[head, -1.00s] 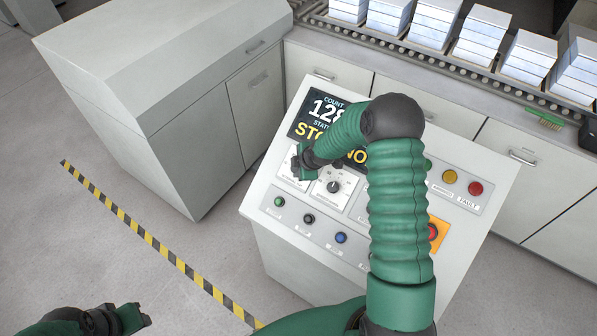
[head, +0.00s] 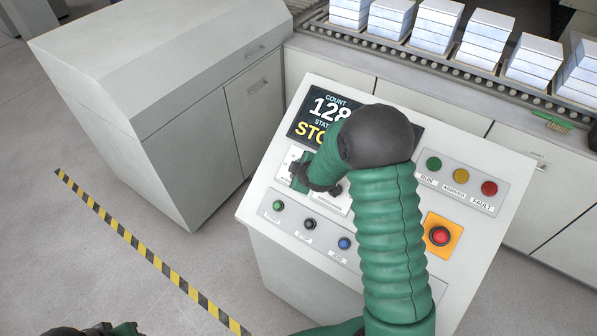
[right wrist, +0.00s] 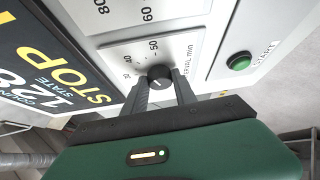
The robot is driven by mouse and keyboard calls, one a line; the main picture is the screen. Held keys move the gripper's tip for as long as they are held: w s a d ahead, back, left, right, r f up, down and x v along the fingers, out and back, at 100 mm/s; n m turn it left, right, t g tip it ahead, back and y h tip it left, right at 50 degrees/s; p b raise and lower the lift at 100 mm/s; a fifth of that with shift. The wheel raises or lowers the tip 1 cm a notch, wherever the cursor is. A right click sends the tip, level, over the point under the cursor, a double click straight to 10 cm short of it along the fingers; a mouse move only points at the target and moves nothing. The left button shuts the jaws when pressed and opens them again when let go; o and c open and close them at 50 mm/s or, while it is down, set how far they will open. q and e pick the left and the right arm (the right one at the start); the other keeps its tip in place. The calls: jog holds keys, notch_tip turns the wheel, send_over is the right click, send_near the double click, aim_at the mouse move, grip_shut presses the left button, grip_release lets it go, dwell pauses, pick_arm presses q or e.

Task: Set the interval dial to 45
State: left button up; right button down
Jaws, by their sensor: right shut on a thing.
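The interval dial is a small dark round knob (right wrist: 160,72) on a white scale plate in the right wrist view. Numbers such as 50 show around it, and the label beside it is partly cut by a finger. My right gripper (right wrist: 161,86) has one finger on each side of the knob and is shut on it. The knob's pointer cannot be made out. In the head view the right gripper (head: 299,174) is at the left dial plate (head: 289,158) and hides the knob. My left gripper (head: 105,329) shows only in part at the bottom left edge, away from the panel.
A second dial plate (head: 338,203) lies just right, mostly behind my right arm. Green start (head: 278,205), black (head: 309,224) and blue (head: 344,243) buttons sit below. A red emergency button (head: 439,236) is farther right. The display (head: 318,112) is above.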

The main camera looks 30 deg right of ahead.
jog(key=shift+a, duration=0.2)
jog(key=c, duration=1.3)
grip_release()
jog(key=shift+w, duration=0.1)
jog(key=o, duration=0.3)
jog(key=shift+w, duration=0.1)
jog(key=shift+r, duration=0.1)
jog(key=shift+s+r, duration=0.25)
jog(key=shift+s, duration=0.1)
jog(key=v, duration=1.5)
jog(key=shift+s+a+r, duration=0.15)
jog(key=shift+s+a, duration=0.1)
